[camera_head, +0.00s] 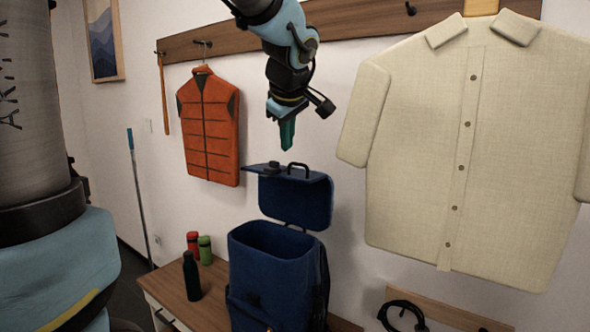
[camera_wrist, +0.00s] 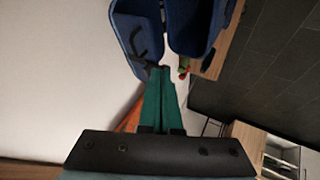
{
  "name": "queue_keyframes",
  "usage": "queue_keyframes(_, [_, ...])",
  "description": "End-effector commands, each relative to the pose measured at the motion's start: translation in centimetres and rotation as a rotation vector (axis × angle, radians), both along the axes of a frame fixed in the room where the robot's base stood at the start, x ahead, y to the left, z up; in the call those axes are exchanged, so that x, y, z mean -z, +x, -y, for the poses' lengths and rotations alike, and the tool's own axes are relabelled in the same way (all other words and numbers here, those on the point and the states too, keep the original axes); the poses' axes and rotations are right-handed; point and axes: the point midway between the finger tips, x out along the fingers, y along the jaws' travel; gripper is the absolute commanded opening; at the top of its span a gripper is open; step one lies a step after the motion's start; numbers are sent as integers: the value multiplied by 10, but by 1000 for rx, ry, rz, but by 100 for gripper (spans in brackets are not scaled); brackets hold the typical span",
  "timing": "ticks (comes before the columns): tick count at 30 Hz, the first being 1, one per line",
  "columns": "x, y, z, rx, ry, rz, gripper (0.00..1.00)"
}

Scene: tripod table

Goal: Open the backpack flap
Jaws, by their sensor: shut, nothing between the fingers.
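A dark blue backpack (camera_head: 272,278) stands on a wooden bench against the wall, and its top opening is uncovered. Its flap (camera_head: 300,200) stands raised at the back of the opening, with its front part folded forward and a dark buckle and a handle loop on it. My gripper (camera_head: 287,148) points down above the flap, a little apart from it. Its green fingers are closed together and empty. In the wrist view the closed fingers (camera_wrist: 163,75) point toward the flap (camera_wrist: 138,32), with the backpack (camera_wrist: 192,22) beside it.
A dark bottle (camera_head: 191,275), a red bottle (camera_head: 193,244) and a green bottle (camera_head: 205,249) stand on the bench (camera_head: 165,283) left of the backpack. An orange vest (camera_head: 210,128) and a large beige shirt (camera_head: 465,150) hang from the wall rail (camera_head: 345,22) on either side of my arm.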

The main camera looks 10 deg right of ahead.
Motion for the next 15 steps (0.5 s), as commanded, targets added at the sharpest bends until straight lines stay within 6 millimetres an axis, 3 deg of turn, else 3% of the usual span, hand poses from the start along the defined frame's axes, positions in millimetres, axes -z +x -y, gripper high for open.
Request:
queue_keyframes(5, [16, 13, 1, -3, 4, -5, 0])
queue_keyframes(15, [69, 57, 5, -2, 5, -6, 0])
